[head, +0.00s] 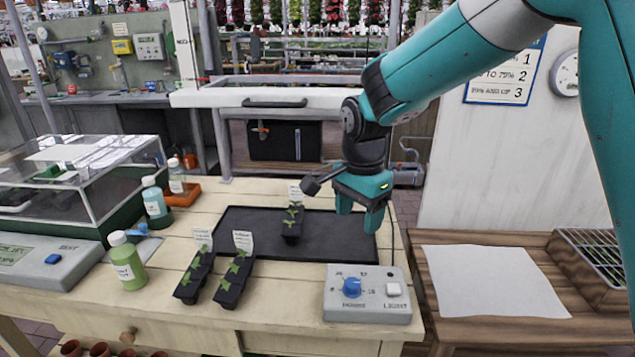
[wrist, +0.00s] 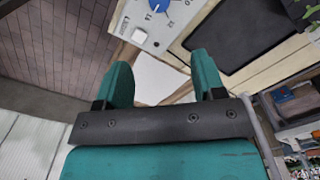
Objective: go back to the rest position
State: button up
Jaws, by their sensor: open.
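My gripper (head: 361,214) hangs above the right part of the black tray mat (head: 333,251) on the wooden table, with its fingers apart and nothing between them. In the wrist view my gripper (wrist: 160,82) also shows two teal fingers spread wide and empty. A black seedling pot strip (head: 292,228) with a white label stands on the mat, to the left of my gripper. Two more seedling strips (head: 194,277) (head: 234,281) with labels stand on the table at the mat's front left.
A grey control box (head: 367,312) with a blue knob sits at the table's front right. A green bottle (head: 127,262), a pale bottle (head: 156,203) and a clear-sided case (head: 95,190) stand left. White paper (head: 490,281) lies on the right-hand bench.

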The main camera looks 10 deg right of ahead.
jog(key=s+a+r+n+y, duration=0.2)
jog(key=s+r+n, duration=0.1)
jog(key=s+n, duration=0.7)
jog(key=s+a+r+n+y, duration=0.2)
jog(key=s+r+n, duration=0.2)
jog(key=s+n, duration=0.6)
jog(key=s, duration=0.4)
jog(key=shift+s+a, duration=0.35)
jog(key=shift+s, duration=0.05)
